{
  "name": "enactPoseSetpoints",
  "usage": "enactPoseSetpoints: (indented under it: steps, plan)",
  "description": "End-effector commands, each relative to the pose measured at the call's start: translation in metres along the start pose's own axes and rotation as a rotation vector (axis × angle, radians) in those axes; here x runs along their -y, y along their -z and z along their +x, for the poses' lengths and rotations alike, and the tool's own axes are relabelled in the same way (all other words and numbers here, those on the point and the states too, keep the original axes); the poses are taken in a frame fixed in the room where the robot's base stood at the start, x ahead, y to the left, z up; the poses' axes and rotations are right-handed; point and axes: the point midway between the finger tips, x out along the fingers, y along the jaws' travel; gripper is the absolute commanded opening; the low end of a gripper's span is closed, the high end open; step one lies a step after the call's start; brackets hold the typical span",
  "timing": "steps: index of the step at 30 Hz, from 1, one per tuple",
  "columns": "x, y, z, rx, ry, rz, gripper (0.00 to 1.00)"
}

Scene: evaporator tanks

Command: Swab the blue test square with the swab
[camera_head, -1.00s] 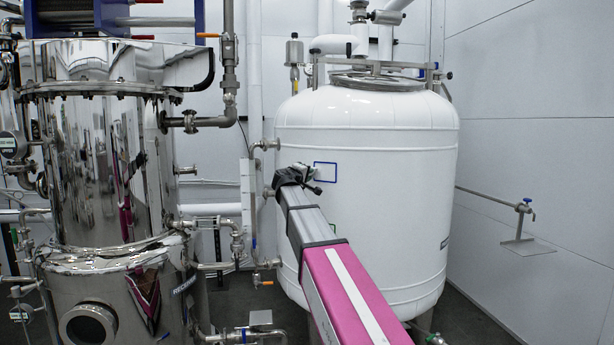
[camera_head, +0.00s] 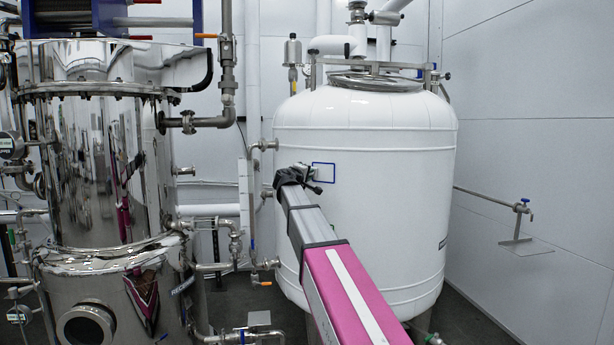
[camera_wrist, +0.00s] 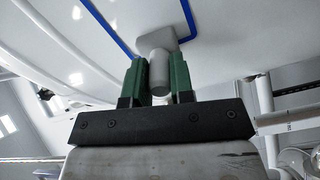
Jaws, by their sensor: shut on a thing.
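The blue test square (camera_head: 324,163) is a blue outline on the upper front of the white tank (camera_head: 390,200). In the wrist view, part of its blue border (camera_wrist: 187,17) runs beside the swab. My gripper (camera_wrist: 158,80) has green fingers shut on the grey swab (camera_wrist: 159,72). The swab's wide flat head (camera_wrist: 155,42) lies at the tank wall within the blue outline, close to its border. Whether it touches the wall I cannot tell for sure. In the head view my gripper (camera_head: 309,173) is at the square's lower left, small and partly hidden by my wrist.
A shiny steel evaporator tank (camera_head: 100,170) stands at the left with pipes and valves. A thin vertical pipe with valves (camera_head: 247,205) runs just left of the white tank. A wall-mounted pipe with a valve (camera_head: 520,208) is at the right.

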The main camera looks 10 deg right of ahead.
Motion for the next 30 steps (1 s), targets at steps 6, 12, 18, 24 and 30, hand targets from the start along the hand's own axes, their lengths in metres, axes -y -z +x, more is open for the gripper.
enactPoseSetpoints:
  steps: [6,12,18,24,30]
  plan:
    - [0.000,0.000,0.003,0.000,0.000,0.000,0.03]
    - [-0.001,-0.005,0.002,0.000,0.000,0.000,0.03]
    - [-0.005,-0.020,0.001,0.001,-0.001,0.000,0.03]
    - [-0.008,-0.029,0.001,0.001,0.000,0.001,0.03]
    - [-0.010,-0.035,0.002,0.001,0.000,0.001,0.03]
